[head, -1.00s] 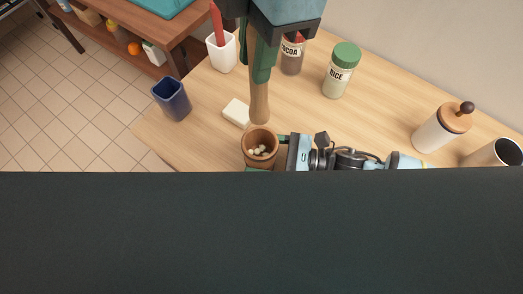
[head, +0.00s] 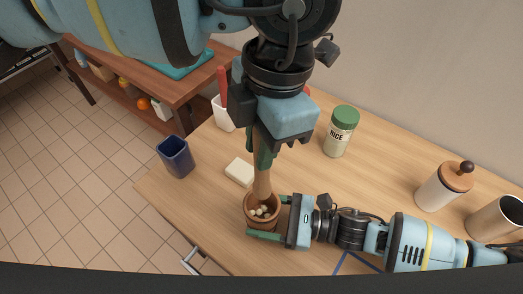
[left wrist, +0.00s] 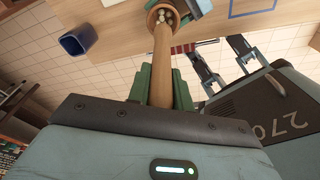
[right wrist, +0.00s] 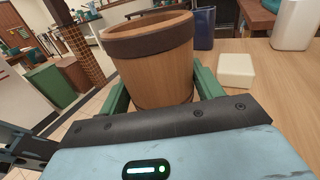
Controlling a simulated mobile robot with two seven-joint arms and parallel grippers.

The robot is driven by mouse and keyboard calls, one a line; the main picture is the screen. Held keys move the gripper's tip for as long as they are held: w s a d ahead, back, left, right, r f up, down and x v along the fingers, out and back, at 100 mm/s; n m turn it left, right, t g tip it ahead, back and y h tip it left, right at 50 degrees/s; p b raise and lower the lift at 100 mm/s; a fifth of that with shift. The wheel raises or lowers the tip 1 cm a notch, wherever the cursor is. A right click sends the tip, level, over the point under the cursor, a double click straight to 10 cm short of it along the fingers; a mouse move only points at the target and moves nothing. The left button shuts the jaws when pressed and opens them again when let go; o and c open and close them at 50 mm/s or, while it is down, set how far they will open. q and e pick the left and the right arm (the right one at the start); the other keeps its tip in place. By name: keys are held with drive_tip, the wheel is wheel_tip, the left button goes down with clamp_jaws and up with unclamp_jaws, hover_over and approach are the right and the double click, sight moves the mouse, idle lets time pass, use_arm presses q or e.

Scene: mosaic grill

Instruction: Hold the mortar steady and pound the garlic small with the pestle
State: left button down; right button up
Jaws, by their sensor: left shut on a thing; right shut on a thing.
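The wooden mortar (head: 263,222) stands on the table near its front left edge. Pale garlic pieces (head: 262,211) lie inside it, and they also show in the left wrist view (left wrist: 164,16). My right gripper (head: 267,219) is shut on the mortar from the right, one green finger on each side; the right wrist view shows the mortar's wall (right wrist: 152,70) between the fingers. My left gripper (head: 264,153) is shut on the wooden pestle (head: 262,183) and holds it nearly upright above. The pestle's lower end is at the mortar's mouth; whether it touches the garlic I cannot tell.
A cream block (head: 239,171) and a dark blue cup (head: 175,157) stand close left of the mortar. A rice jar (head: 340,132), a white lidded canister (head: 444,187) and a metal-rimmed cup (head: 497,218) stand at the back and right. The table middle is clear.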

sight(261, 174)
use_arm(q)
drive_tip(key=shift+f, duration=0.3)
drive_tip(key=shift+f, duration=3.25)
drive_tip(key=shift+f, duration=0.15)
drive_tip(key=shift+r, duration=0.2)
drive_tip(key=shift+f, duration=0.1)
idle(1.2)
idle(0.4)
